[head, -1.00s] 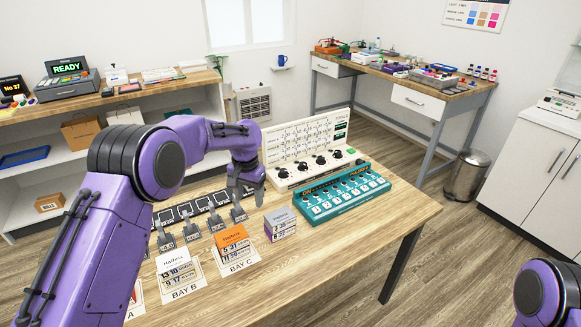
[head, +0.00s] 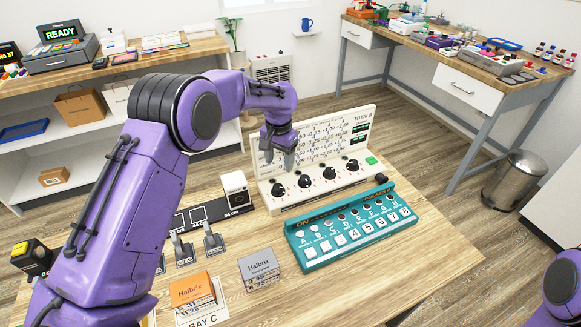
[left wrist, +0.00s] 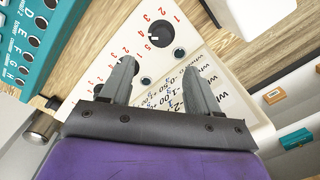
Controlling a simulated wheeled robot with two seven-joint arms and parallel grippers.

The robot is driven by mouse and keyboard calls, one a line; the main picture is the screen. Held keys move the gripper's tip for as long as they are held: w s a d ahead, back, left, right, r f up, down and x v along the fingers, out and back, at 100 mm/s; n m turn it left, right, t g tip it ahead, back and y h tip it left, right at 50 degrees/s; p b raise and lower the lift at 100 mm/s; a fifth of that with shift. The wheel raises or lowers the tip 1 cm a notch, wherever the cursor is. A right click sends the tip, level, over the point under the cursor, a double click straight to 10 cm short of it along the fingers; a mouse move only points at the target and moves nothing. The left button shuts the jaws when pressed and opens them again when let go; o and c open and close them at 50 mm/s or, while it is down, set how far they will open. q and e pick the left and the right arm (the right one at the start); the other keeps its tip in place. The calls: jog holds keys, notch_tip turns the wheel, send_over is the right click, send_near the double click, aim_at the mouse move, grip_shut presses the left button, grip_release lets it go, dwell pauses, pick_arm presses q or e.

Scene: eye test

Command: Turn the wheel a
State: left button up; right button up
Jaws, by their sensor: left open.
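The white console (head: 372,186) stands on the wooden table, with a row of black knobs along its front and a printed upright panel behind. I cannot read which knob is labelled a. The leftmost knob (head: 278,190) also shows in the left wrist view (left wrist: 160,33), with red digits around it. My left gripper (head: 280,160) is open and empty, above and slightly behind this knob, apart from it. In the left wrist view its two fingers (left wrist: 158,66) stand apart over the console and hide part of it. Of my right arm only a link shows; its gripper is out of view.
A teal box (head: 352,230) with lettered keys lies in front of the console. A white box (head: 236,192) stands left of it. Small grey levers (head: 181,250) and orange (head: 192,290) and grey (head: 259,267) Halbrix boxes are nearer. The table's right front is clear.

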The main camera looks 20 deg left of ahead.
aim_at(278, 185)
pick_arm(q)
jog(key=f, duration=0.2)
jog(key=shift+w+a+f+p, duration=0.15)
jog(key=shift+w+f+p, duration=0.1)
jog(key=shift+f+p, duration=0.15)
jog(key=shift+t, duration=0.3)
jog(key=s+f, duration=0.2)
jog(key=s+f+p, duration=0.1)
jog(key=f, duration=0.1)
jog(key=shift+s+a+f, duration=0.1)
jog(key=shift+s+f, duration=0.2)
jog(key=shift+s, duration=0.05)
jog(key=w+f, duration=0.2)
jog(key=f, duration=0.1)
jog(key=shift+w, duration=0.3)
jog(key=shift+s+r, duration=0.3)
jog(key=shift+r, duration=0.05)
jog(key=c, duration=0.4)
jog(key=shift+s+r, duration=0.15)
jog(key=shift+s, duration=0.05)
jog(key=c, duration=0.5)
jog(key=shift+w, duration=0.1)
jog(key=shift+c, duration=0.7)
pick_arm(e)
jog(key=shift+s+r, duration=0.3)
jog(key=shift+r, duration=0.25)
jog(key=shift+s+r, duration=0.3)
jog(key=shift+r, duration=0.25)
